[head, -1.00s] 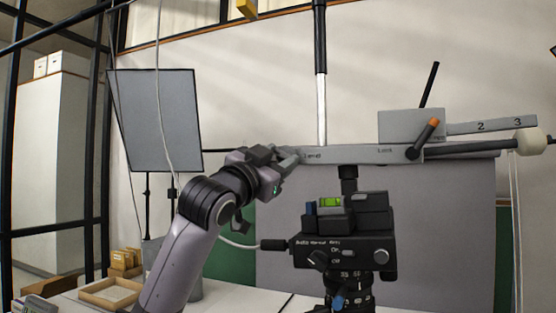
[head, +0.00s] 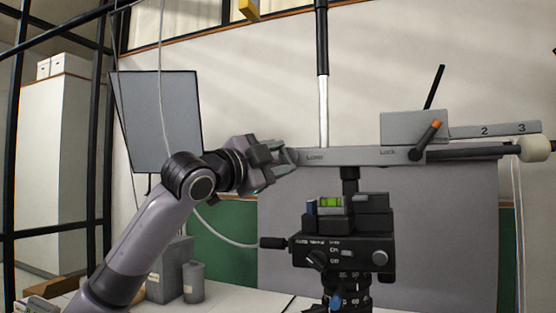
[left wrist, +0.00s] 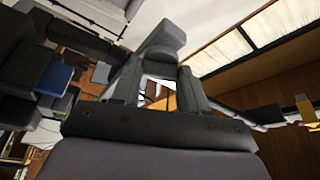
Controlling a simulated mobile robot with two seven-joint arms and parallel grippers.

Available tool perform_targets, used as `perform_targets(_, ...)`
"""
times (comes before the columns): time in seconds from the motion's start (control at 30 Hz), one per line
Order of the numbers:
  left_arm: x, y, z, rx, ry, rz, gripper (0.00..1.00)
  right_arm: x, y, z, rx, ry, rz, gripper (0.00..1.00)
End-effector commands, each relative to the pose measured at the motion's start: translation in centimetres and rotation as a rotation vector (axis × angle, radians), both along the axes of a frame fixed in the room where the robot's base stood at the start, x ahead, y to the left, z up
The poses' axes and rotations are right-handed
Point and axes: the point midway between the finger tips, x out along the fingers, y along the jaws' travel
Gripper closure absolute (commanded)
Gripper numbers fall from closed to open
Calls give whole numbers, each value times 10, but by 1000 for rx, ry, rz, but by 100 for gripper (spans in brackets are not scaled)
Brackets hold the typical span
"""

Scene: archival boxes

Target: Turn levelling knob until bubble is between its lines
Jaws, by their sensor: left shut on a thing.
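A grey horizontal bar (head: 350,156) carries the words "Level" near its left end and "Lock" farther right. My left gripper (head: 284,157) is at the bar's left end, shut on the levelling knob, which its fingers mostly hide. In the left wrist view the fingers (left wrist: 160,75) close around a grey part, which I cannot make out clearly. The bright green bubble vial (head: 331,202) sits on top of the black camera head below the bar. The bubble and its lines are too small to tell apart. My right gripper is not in view.
The black camera head (head: 343,253) has switches and a cable on its left. An orange-tipped lever (head: 430,132) and a white round knob (head: 532,148) are on the bar's right. A grey panel (head: 157,120) stands behind my arm.

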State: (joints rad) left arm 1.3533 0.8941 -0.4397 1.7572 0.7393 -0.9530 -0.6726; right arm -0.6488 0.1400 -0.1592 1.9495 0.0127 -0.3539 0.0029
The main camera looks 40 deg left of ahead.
Motion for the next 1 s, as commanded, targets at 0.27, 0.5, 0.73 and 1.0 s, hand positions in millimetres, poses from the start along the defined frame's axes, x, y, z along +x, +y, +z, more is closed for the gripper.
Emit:
perform_targets(0.27, 0, 0, 0, 24, 6, 0, 87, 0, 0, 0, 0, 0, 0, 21)
perform_targets(0.5, 0, 0, 0, 23, 5, 0, 87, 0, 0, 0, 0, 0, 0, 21)
perform_targets(0.73, 0, 0, 0, 21, 6, 0, 31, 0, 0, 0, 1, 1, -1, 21)
perform_targets(1.0, -9, 2, -3, 21, 3, 2, 31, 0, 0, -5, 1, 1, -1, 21)
